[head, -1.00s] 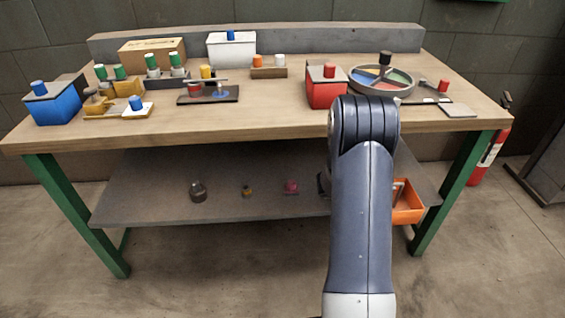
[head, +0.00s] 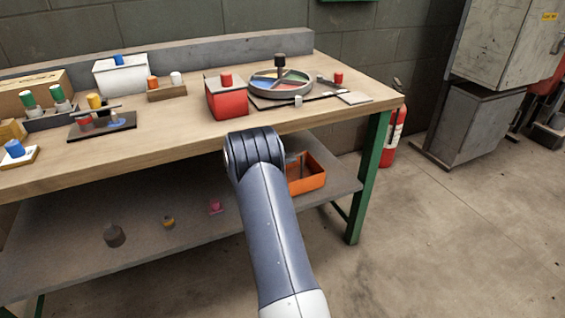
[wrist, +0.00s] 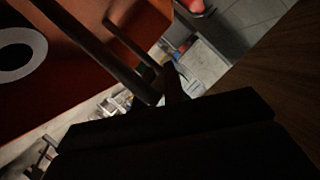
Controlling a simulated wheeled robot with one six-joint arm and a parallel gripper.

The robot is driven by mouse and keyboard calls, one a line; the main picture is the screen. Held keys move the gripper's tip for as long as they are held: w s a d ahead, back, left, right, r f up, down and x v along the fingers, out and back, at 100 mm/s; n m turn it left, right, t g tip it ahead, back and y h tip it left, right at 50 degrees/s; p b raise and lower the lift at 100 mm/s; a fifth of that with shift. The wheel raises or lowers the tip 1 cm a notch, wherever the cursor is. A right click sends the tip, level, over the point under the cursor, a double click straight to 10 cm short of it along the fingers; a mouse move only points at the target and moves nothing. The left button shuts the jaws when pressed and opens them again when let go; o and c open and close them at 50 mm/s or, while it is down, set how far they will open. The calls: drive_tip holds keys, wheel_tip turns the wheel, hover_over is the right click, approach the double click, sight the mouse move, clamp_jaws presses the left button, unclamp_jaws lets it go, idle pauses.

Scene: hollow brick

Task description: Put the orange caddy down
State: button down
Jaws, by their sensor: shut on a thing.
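The orange caddy (head: 308,181) is in the head view, low beside my arm at the right end of the bench's lower shelf. Part of it is hidden behind my arm, and I cannot tell whether its underside touches the shelf. In the wrist view, the caddy's orange side (wrist: 70,75) with a white ring fills the upper left, with a dark bar running across in front of it. My gripper (wrist: 165,88) is dark and shut on the caddy, seemingly at that bar. My gripper is hidden behind my arm in the head view.
A green leg (head: 367,180) stands at the right, with open floor beyond.

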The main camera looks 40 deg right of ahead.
drive_tip(key=w+f+b, duration=0.2)
drive_tip(key=w, duration=0.1)
drive_tip(key=w+d+f+b, duration=0.1)
drive_tip(key=shift+w+f+b, duration=0.25)
drive_tip(key=shift+w+b, duration=0.1)
drive_tip(key=shift+b, duration=0.05)
drive_tip(key=shift+r, duration=0.1)
drive_tip(key=c, duration=1.9)
unclamp_jaws()
drive_tip(key=shift+f, duration=0.2)
drive_tip(key=shift+c, duration=0.2)
drive_tip(key=o, duration=0.4)
drive_tip(key=shift+o, duration=0.2)
